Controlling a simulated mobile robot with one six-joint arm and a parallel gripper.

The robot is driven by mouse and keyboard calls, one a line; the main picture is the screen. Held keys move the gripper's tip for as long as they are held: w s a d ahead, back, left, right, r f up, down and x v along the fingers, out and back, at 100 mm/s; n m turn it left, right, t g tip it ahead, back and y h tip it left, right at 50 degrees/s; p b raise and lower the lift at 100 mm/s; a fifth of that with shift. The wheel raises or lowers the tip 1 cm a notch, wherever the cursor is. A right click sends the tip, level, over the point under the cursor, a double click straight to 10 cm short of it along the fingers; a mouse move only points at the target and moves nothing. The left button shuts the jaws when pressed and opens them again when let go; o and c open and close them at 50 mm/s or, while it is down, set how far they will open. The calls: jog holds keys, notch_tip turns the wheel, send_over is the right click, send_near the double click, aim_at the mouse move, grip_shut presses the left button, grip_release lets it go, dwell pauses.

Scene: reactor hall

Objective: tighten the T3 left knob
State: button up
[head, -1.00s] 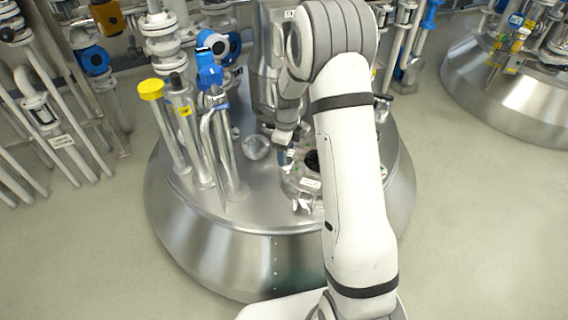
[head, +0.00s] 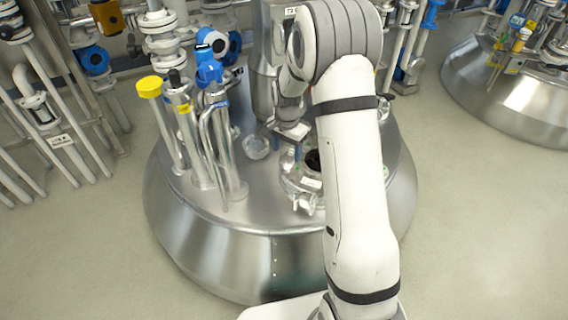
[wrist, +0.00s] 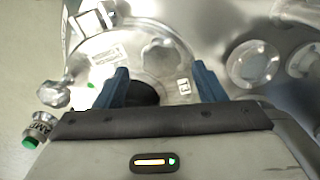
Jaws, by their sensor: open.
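My gripper (wrist: 162,86) is open, with its two blue fingers spread and nothing between the pads. In the wrist view a grey lobed knob (wrist: 160,57) lies beyond the fingertips, in the gap between them, on a round metal hatch cover (wrist: 118,47). A second lobed knob (wrist: 53,95) is at the cover's left edge. I cannot tell from the pictures which is the T3 left knob. In the head view my gripper (head: 291,138) is above the back left of the hatch (head: 292,183), and a clamp knob (head: 305,203) shows at its front. My arm hides the hatch's right side.
A round sight glass (head: 256,147) sits on the steel vessel top (head: 235,207) left of the hatch. Upright pipes with a yellow cap (head: 150,88) and a blue valve (head: 210,60) stand further left. A steel column (head: 262,75) rises behind. The vessel's front rim is clear.

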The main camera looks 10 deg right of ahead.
aim_at(286, 160)
jog(key=n, duration=0.4)
jog(key=n+b, duration=0.1)
jog(key=n, duration=0.2)
jog(key=shift+n, duration=1.6)
jog(key=n+p, duration=0.1)
jog(key=n, duration=0.6)
jog(key=shift+n, duration=0.3)
jog(key=n+p, duration=0.1)
jog(key=n, duration=0.2)
jog(key=shift+n, duration=0.4)
jog(key=n, duration=0.3)
jog(key=shift+n, duration=0.4)
jog(key=n, duration=0.3)
jog(key=shift+n+p, duration=0.3)
jog(key=shift+p, duration=0.1)
jog(key=shift+n, duration=0.4)
jog(key=shift+f+b, duration=1.75)
jog(key=shift+f, duration=1.25)
